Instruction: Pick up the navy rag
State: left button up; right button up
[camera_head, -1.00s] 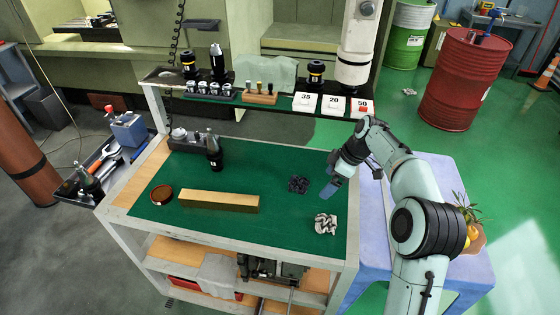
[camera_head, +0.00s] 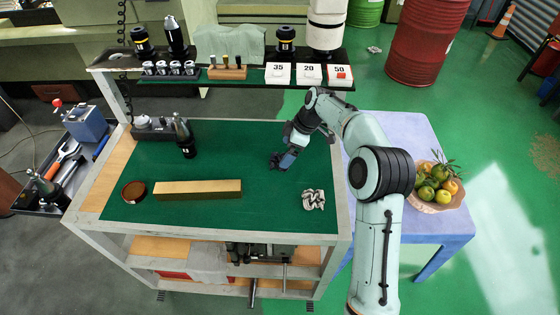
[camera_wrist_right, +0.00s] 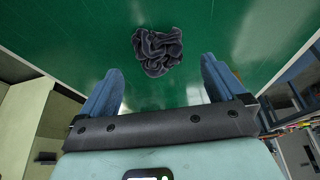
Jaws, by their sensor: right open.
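The navy rag is a dark, crumpled bundle on the green cart top, and in the right wrist view the rag (camera_wrist_right: 158,50) lies whole just beyond the fingertips. My left gripper is in neither view.
On the green mat (camera_head: 240,145) lie a brass bar (camera_head: 198,190), a round brown dish (camera_head: 133,192) and a grey-white crumpled rag (camera_head: 313,200). A black toolholder (camera_head: 184,138) stands at the left. A shelf with number cards (camera_head: 310,75) runs behind. A fruit bowl (camera_head: 436,188) is on the blue table.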

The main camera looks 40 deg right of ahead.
jog(key=x, duration=0.4)
jog(key=shift+w+f, duration=0.1)
jog(key=shift+f, duration=0.25)
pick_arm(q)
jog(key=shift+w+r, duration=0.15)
pick_arm(e)
jog(key=c, duration=1)
jog(key=shift+c, duration=0.2)
notch_tip(320, 180, up, 10)
jog(key=shift+f+p, duration=0.1)
jog(key=shift+p, duration=0.5)
notch_tip(320, 180, up, 9)
jog(key=p, duration=0.2)
send_over(282, 157)
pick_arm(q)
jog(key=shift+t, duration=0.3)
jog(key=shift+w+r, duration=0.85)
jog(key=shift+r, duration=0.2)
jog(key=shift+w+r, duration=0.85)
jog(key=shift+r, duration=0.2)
pick_arm(e)
jog(key=shift+a+r, duration=0.1)
jog(key=shift+r, duration=0.55)
